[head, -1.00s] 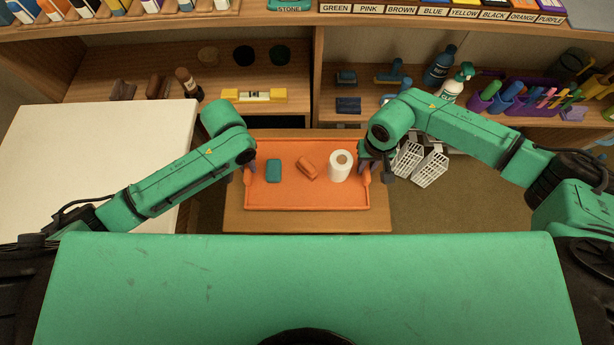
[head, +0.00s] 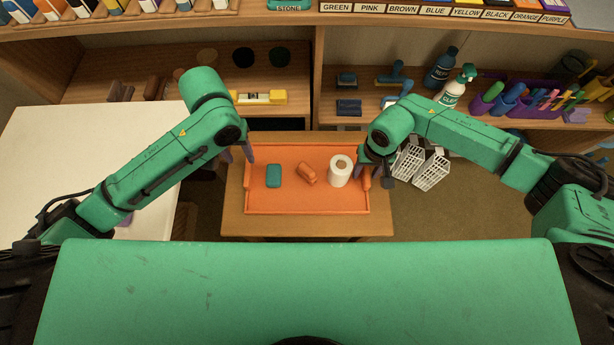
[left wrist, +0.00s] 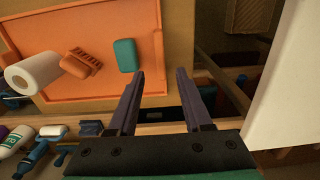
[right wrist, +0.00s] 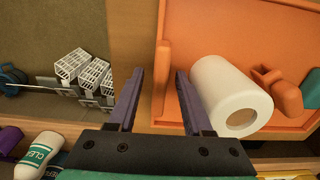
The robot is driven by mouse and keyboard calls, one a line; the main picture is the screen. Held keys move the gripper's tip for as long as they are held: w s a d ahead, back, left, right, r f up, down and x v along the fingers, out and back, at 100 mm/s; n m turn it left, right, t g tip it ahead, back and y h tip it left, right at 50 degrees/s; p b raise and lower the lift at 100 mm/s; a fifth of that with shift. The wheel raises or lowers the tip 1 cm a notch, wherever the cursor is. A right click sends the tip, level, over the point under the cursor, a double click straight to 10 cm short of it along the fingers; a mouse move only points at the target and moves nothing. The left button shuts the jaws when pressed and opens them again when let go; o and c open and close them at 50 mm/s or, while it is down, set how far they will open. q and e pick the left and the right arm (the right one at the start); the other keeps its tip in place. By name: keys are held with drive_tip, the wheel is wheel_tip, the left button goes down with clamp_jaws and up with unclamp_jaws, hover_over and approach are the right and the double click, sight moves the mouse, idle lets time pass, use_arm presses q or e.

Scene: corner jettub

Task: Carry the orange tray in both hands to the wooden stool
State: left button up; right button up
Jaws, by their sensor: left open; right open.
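The orange tray (head: 300,203) lies flat on the wooden stool (head: 300,224) in the head view. It carries a teal block (head: 274,176), an orange brush (head: 307,174) and a white paper roll (head: 340,171). My left gripper (head: 240,152) is open and empty, above the tray's far left corner; in the left wrist view its fingers (left wrist: 160,100) are apart beside the tray's edge. My right gripper (head: 375,172) is at the tray's right end; in the right wrist view its open fingers (right wrist: 158,100) straddle the tray's side rim. Whether they touch it cannot be told.
A pale table (head: 80,160) stands at the left. Shelves with a yellow level (head: 262,97), bottles (head: 458,85) and pens (head: 530,98) run along the back. White wire baskets (head: 425,165) are right of the stool.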

drive_tip(key=shift+r, duration=0.25)
use_arm(q)
wheel_tip(320, 180, up, 3)
drive_tip(key=shift+f, duration=0.15)
use_arm(e)
wheel_tip(320, 180, up, 12)
drive_tip(key=shift+f, duration=0.25)
idle(0.3)
